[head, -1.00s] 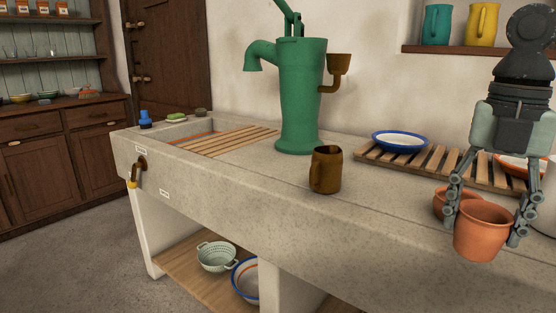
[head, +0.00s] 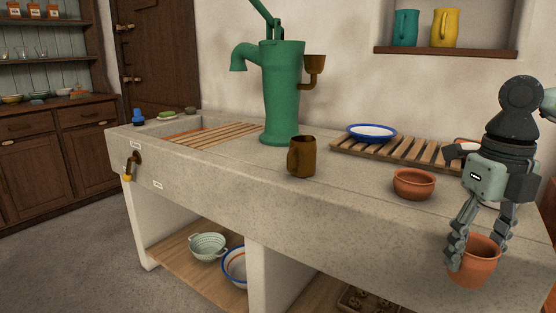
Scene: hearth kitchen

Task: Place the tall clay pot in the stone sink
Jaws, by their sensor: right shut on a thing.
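My right gripper (head: 482,245) is shut on the rim of the tall clay pot (head: 476,272), an orange-brown pot held upright. The fingers straddle its rim and hide part of its sides. In the picture the pot overlaps the counter's front edge at the lower right; I cannot tell its exact height. The stone sink (head: 180,126) is a basin at the far left end of the counter, well away from the pot. Wooden slats (head: 222,133) cover much of it, and its inside is mostly hidden. My left gripper is out of view.
A low clay pot (head: 414,185) stands on the counter left of my right gripper. A brown mug (head: 301,158) and a green pump (head: 281,95) stand between there and the sink. A slatted rack (head: 372,149) with a blue-rimmed plate (head: 371,132) lies behind.

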